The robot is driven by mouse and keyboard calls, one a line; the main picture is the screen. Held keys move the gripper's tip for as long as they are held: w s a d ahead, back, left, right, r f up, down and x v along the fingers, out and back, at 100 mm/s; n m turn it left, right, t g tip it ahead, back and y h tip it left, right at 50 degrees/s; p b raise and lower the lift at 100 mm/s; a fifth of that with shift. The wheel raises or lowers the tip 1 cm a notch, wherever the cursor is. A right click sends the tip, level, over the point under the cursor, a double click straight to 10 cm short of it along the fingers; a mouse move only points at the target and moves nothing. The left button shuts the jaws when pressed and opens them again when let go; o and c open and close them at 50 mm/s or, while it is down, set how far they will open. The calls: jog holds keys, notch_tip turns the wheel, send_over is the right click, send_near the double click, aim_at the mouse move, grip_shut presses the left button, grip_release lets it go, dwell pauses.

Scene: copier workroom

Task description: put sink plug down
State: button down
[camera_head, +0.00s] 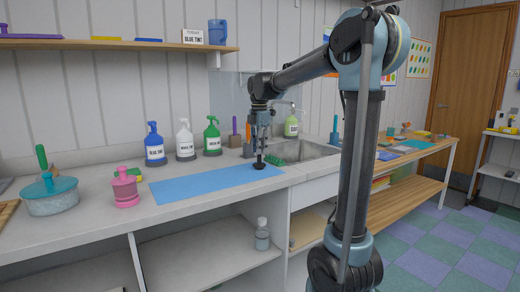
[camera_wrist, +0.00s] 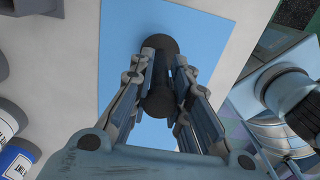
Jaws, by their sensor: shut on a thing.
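The sink plug (camera_head: 259,164) is a small black piece with a round base, at the right part of the blue mat (camera_head: 205,184) on the counter. My gripper (camera_head: 261,148) points down over the mat and is shut on the plug. In the wrist view the dark plug (camera_wrist: 158,98) sits between the two fingers (camera_wrist: 160,85), with the blue mat (camera_wrist: 120,60) behind it. The plug's base is at or just above the mat; I cannot tell whether it touches.
Blue, white and green pump bottles (camera_head: 184,140) stand behind the mat. A pink pot (camera_head: 125,188) and a teal pot (camera_head: 50,194) stand left. The mat's left part is bare.

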jog(key=c, duration=1.5)
grip_release()
notch_tip(320, 180, up, 12)
jog(key=shift+r, duration=0.1)
jog(key=s+d+f+m+t, duration=0.1)
jog(key=s+d+f+m, duration=1.3)
jog(key=s, duration=0.3)
jog(key=s+d+f+m, duration=0.2)
jog(key=s+f+m, duration=0.1)
jog(key=s+f, duration=0.2)
jog(key=s+d+f+m, duration=0.3)
jog(key=s+f+m, duration=0.1)
jog(key=f, duration=0.4)
jog(key=s+d+f+m+t, duration=0.1)
jog(key=s+d+f+m, duration=0.1)
jog(key=s+f, duration=0.4)
jog(key=shift+d+f+m, duration=0.15)
jog(key=shift+f+m, duration=0.4)
jog(key=shift+m, duration=0.35)
